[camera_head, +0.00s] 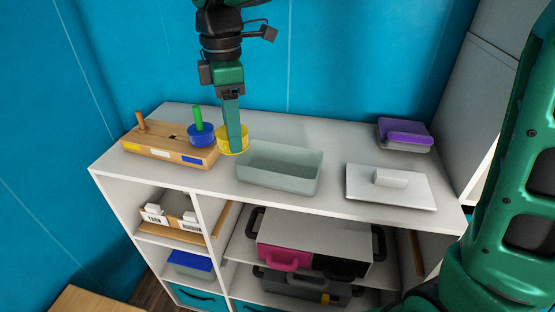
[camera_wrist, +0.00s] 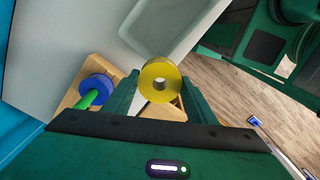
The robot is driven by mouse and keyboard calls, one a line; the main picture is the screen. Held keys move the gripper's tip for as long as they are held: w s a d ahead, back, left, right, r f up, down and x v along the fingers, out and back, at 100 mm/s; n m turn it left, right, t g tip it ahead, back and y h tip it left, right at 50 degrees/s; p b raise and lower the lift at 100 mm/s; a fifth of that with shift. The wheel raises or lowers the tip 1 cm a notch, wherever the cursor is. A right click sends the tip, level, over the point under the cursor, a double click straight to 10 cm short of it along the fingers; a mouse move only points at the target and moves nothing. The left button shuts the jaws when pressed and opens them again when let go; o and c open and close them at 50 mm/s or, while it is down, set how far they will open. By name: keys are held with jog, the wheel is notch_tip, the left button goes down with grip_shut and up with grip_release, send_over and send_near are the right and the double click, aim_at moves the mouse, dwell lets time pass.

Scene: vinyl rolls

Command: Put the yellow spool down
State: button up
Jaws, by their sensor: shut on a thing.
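The yellow spool (camera_head: 226,141) is at my gripper's fingertips, between the wooden stand and the grey-green tray in the head view. In the wrist view the yellow spool (camera_wrist: 161,82) sits between the two green fingers, its hole facing the camera. My gripper (camera_head: 233,145) points down and is shut on the spool. I cannot tell whether the spool touches the surface below it. The wooden stand (camera_head: 150,144) has pegs and coloured labels. A blue spool (camera_head: 201,140) sits on it around a green peg (camera_head: 197,116). An orange-brown peg (camera_head: 140,119) stands bare at its left.
The grey-green tray (camera_head: 250,176) is empty, just right of the gripper. A white lidded box (camera_head: 391,192) and a purple-topped container (camera_head: 405,131) stand farther right on the white shelf top (camera_head: 330,142). My green arm fills the right edge.

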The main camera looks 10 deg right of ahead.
jog(key=d+f, duration=0.2)
jog(key=d, duration=0.1)
jog(key=d+f, duration=0.2)
jog(key=d, duration=0.1)
jog(key=w+d+f, duration=0.1)
jog(key=d+f, duration=0.1)
jog(key=d, duration=0.2)
jog(key=shift+d+f, duration=0.1)
jog(key=shift+f, duration=2.05)
jog(key=shift+f, duration=0.1)
jog(key=o, duration=1)
jog(key=shift+o, duration=0.2)
notch_tip(320, 180, up, 12)
